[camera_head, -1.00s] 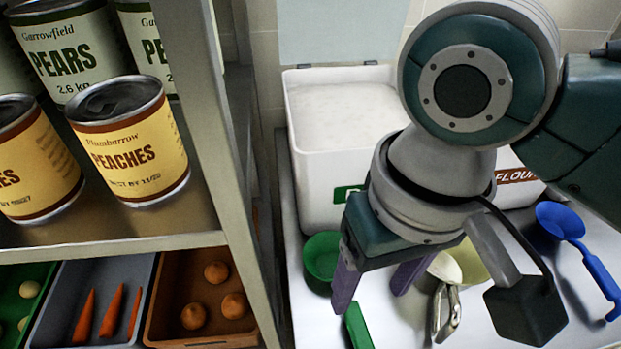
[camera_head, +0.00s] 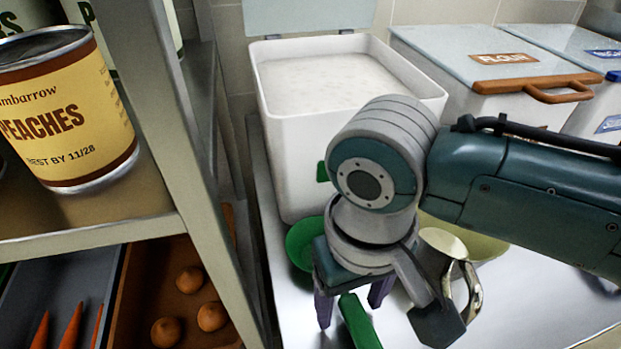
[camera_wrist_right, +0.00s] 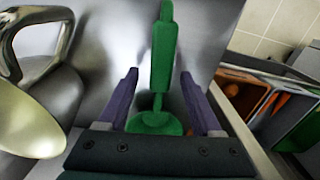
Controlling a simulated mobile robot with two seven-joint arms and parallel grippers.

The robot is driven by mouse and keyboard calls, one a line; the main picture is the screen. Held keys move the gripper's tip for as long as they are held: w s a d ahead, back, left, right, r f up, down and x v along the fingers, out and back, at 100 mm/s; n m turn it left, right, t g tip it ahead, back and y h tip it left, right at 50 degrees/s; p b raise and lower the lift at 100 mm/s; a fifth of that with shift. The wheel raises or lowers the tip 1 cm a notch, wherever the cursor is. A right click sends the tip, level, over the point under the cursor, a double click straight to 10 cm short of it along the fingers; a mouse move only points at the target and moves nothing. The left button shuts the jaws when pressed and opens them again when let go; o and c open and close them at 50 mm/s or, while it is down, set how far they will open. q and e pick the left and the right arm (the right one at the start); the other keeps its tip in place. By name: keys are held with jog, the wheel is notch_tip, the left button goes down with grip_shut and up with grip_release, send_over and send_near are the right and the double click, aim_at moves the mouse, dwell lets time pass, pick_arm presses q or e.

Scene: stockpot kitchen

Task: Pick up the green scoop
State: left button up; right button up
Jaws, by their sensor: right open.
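The green scoop (camera_head: 358,322) lies on the metal counter in front of the open white bin. Its bowl (camera_head: 300,243) shows left of my right gripper, and its handle points toward the viewer. My right gripper (camera_head: 352,302) is open and reaches down over the scoop. In the right wrist view the scoop's handle (camera_wrist_right: 163,55) runs up between and beyond the two purple fingers of the right gripper (camera_wrist_right: 159,80), with a gap on each side. The scoop's bowl is partly hidden by the gripper body there. My left gripper is not in view.
The open white bin (camera_head: 300,160) stands behind. A shelf post (camera_head: 205,190) rises at the left. Closed bins, one labelled flour (camera_head: 505,60), stand at the back right.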

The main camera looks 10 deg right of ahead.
jog(key=shift+f, duration=0.2)
grip_shut()
dwell(0.4)
